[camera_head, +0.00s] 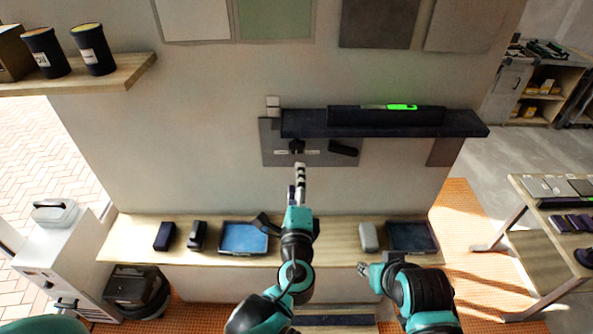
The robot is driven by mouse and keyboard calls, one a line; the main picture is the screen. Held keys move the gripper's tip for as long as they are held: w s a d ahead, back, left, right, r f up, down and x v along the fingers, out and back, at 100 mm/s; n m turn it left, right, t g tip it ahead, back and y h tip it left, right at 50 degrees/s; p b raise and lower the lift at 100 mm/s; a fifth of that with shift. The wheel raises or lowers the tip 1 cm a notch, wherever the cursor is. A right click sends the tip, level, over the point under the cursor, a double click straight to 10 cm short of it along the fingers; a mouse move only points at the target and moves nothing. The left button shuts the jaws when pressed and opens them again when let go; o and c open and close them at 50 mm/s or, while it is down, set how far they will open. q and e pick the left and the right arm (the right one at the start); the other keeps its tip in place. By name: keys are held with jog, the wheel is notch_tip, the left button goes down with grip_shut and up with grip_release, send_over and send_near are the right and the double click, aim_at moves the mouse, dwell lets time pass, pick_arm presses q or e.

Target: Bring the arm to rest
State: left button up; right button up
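My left arm reaches up the middle of the head view. Its gripper (299,170) points at the wall, in front of the lower part of a dark grey tile (270,150). Its fingers look close together, but I see them narrow-on and cannot tell if they are shut. Nothing clearly shows between them. A black knob-like piece (297,146) sits on the tile just beyond the fingertips; contact is unclear. My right gripper (364,268) is low, in front of the bench edge, with its arm folded. Its finger opening is too small to read.
A dark ledge (465,125) juts from the wall above the tile, carrying a dark bar with a green-lit strip (402,107). Below, the wooden bench (340,235) holds a blue tray (243,238), a dark tray (411,237) and small blocks. A side table (530,215) stands right.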

pick_arm(q)
jog(key=shift+s, duration=0.25)
jog(key=s+a+f+n+g+y+b, duration=0.25)
jog(key=a+f+n+b, duration=0.35)
jog(key=a+f, duration=0.3)
jog(key=s+a+f+n+g+y+b, duration=0.15)
jog(key=a+f+n+g+b, duration=0.25)
jog(key=a+f+n+b, duration=0.45)
jog(key=s+f+n+g+h+b, duration=0.4)
jog(key=s+f+n+b, duration=0.2)
jog(key=s+f, duration=0.6)
jog(key=shift+f+b, duration=0.3)
jog(key=shift+f, duration=0.5)
jog(key=shift+s+a, duration=0.1)
